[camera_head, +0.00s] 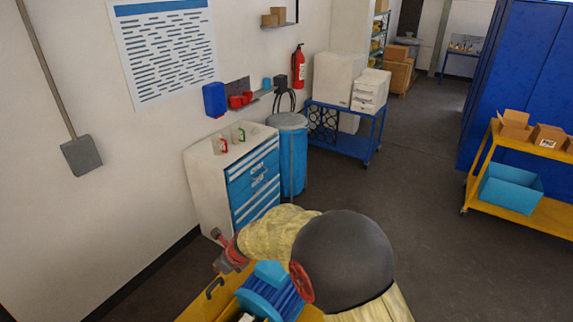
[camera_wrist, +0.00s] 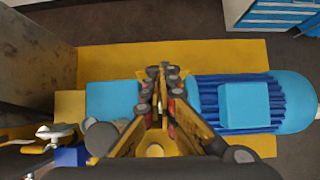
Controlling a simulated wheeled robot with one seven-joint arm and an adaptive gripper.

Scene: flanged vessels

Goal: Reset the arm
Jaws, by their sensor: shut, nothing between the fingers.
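My gripper (camera_wrist: 164,76) shows in the wrist view, with its yellow and dark linkage fingers together and nothing between them. It is over a blue motor (camera_wrist: 294,103) with dark blue ribs on a yellow base (camera_wrist: 170,54); I cannot tell how far above. The blue motor also shows at the bottom of the head view (camera_head: 268,292), beside a beige vessel (camera_head: 268,233) with a dark rounded end (camera_head: 343,258) and a red handwheel (camera_head: 301,281). My gripper cannot be made out in the head view.
A white cabinet with blue drawers (camera_head: 254,178) stands by the wall, next to a blue bin (camera_head: 293,160). A blue trolley (camera_head: 345,142) holds white boxes. A yellow cart (camera_head: 530,205) stands at the right. The dark floor (camera_head: 420,190) between is clear.

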